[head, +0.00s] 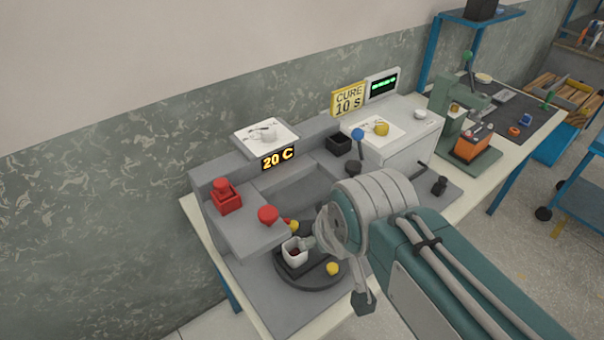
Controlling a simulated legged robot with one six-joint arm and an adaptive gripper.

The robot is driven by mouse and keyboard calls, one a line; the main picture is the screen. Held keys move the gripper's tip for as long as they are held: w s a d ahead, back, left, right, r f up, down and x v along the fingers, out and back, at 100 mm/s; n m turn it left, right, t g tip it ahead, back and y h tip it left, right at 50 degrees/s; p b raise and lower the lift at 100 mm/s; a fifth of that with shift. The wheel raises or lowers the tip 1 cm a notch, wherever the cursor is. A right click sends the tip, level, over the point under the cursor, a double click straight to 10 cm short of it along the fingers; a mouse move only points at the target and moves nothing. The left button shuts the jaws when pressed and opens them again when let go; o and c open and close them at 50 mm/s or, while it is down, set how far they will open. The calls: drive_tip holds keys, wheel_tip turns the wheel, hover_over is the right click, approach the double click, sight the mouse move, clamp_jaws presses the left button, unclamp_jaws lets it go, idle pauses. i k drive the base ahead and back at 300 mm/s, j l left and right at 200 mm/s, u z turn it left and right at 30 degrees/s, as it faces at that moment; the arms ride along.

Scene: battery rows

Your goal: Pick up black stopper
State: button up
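A small black knobbed piece (439,186), which looks like the black stopper, stands on the grey bench top to the right of my arm. My gripper (309,243) is far to its left, mostly hidden behind my wrist. A light grey part of it shows beside a white cup (295,252) with dark red contents. I cannot tell whether the gripper touches the cup, or whether it is open or shut.
The cup stands on a dark round turntable (312,276) with yellow knobs. A green press (466,110) is at the right.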

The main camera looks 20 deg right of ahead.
sight(439, 187)
drive_tip(key=k+l, duration=0.25)
drive_tip(key=k+l+z, duration=0.1)
drive_tip(key=z, duration=0.25)
drive_tip(key=k+l+z, duration=0.15)
drive_tip(key=z, duration=0.2)
drive_tip(key=i+l+z, duration=0.25)
drive_tip(key=i+l+u, duration=0.45)
drive_tip(key=l, duration=0.15)
drive_tip(key=i+l+u, duration=0.2)
drive_tip(key=l, duration=0.15)
drive_tip(key=i+l+u, duration=0.25)
drive_tip(key=k+l, duration=0.1)
